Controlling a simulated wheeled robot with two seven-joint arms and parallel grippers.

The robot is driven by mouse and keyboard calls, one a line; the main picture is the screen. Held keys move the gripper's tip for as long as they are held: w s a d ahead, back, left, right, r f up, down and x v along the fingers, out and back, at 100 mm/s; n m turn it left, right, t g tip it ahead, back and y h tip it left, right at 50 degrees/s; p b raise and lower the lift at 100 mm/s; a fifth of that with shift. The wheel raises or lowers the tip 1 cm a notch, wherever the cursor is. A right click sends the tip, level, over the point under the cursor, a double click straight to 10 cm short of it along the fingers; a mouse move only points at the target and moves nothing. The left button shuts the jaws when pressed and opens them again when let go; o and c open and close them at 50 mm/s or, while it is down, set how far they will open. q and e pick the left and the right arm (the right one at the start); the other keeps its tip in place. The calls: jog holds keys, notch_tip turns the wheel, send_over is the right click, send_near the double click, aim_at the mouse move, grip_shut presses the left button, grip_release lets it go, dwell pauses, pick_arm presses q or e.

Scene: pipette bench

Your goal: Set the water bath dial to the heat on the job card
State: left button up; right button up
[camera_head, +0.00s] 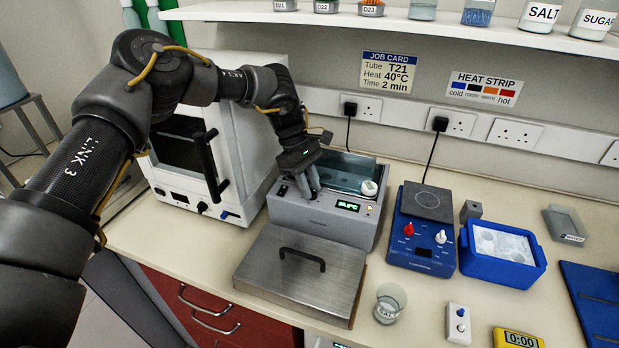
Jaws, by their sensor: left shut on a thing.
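The water bath (322,218) is a grey box with an open, water-filled basin (345,170) on the bench. Its front panel has a small lit green display (348,206), too small to read surely. My left gripper (308,194) reaches down to the panel, left of the display. Its fingers are shut on what seems to be the dial, which they mostly hide. A dark switch (283,190) is left of the fingers, and a white round piece (369,188) is at the bath's right. The job card (388,73) on the wall reads Tube T21, Heat 40°C, Time 2 min. My right gripper is out of view.
A steel lid (290,285) with a black handle lies in front of the bath. A white door-fronted machine (190,165) stands left. A blue hotplate (422,240), a blue ice tub (500,258) and a glass beaker (389,303) are right. A shelf (400,19) hangs above.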

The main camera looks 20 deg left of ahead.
pick_arm(q)
jog(key=shift+m+g+p, duration=0.4)
jog(key=shift+m+p, duration=0.15)
jog(key=shift+m, duration=0.45)
jog(key=o, duration=1)
jog(key=shift+y, duration=0.3)
